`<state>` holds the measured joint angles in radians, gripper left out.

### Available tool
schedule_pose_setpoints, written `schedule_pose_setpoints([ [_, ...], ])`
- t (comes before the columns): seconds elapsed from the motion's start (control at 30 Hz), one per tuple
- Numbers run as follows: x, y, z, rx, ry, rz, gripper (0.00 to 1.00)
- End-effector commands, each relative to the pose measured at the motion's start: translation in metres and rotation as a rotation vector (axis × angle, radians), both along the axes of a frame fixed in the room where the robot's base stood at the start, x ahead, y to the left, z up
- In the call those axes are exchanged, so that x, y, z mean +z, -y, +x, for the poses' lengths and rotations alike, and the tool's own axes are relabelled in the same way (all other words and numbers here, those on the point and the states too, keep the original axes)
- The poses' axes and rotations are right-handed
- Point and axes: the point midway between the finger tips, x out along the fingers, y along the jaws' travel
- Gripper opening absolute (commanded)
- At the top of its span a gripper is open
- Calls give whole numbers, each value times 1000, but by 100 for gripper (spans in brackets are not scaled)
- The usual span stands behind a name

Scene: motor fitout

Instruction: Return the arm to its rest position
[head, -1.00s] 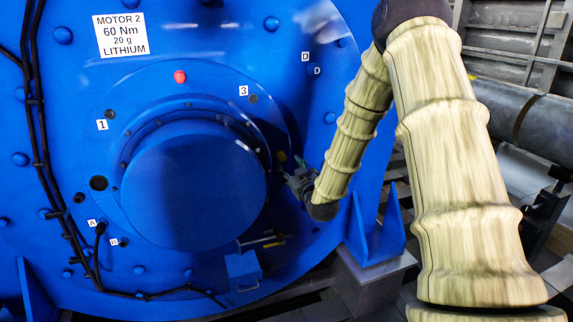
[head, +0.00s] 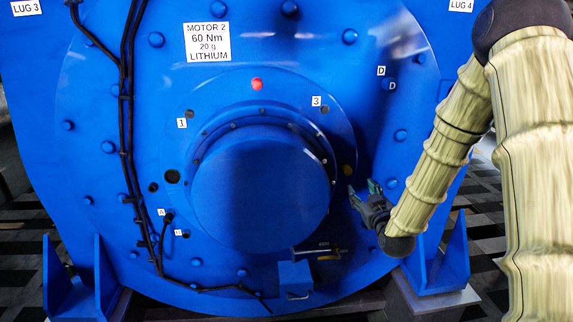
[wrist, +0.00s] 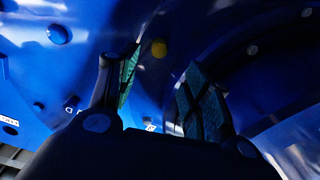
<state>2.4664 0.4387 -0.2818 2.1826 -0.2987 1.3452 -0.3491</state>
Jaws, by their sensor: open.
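My gripper (head: 363,192) is open and empty in the head view, just right of the motor's round hub. Its two fingers with green pads stand apart in the wrist view (wrist: 155,95), with nothing between them. My arm runs down from the upper right and bends at the wrist beside the blue motor (head: 400,70). I cannot tell whether the fingertips touch the motor face.
The round hub (head: 255,190) sticks out left of the gripper. A small blue box (head: 295,279) and a rod-like tool (head: 318,252) are on the lower face. Black cables (head: 128,110) run down the left. A support bracket (head: 443,250) stands below right of the wrist.

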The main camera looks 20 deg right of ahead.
Motion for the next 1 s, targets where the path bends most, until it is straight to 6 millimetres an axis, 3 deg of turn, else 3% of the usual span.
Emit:
schedule_pose_setpoints([
  [0.13, -6, -4, -1, 4, -16, 5, 49],
  [0.23, -28, -17, -5, 14, -74, 23, 49],
  [0.47, -129, -74, -40, 44, -345, 116, 49],
  [0.6, -191, -111, -79, 52, -526, 173, 49],
  [0.77, -254, -149, -136, 48, -731, 236, 49],
  [1.0, -326, -202, -241, 22, -1036, 312, 49],
])
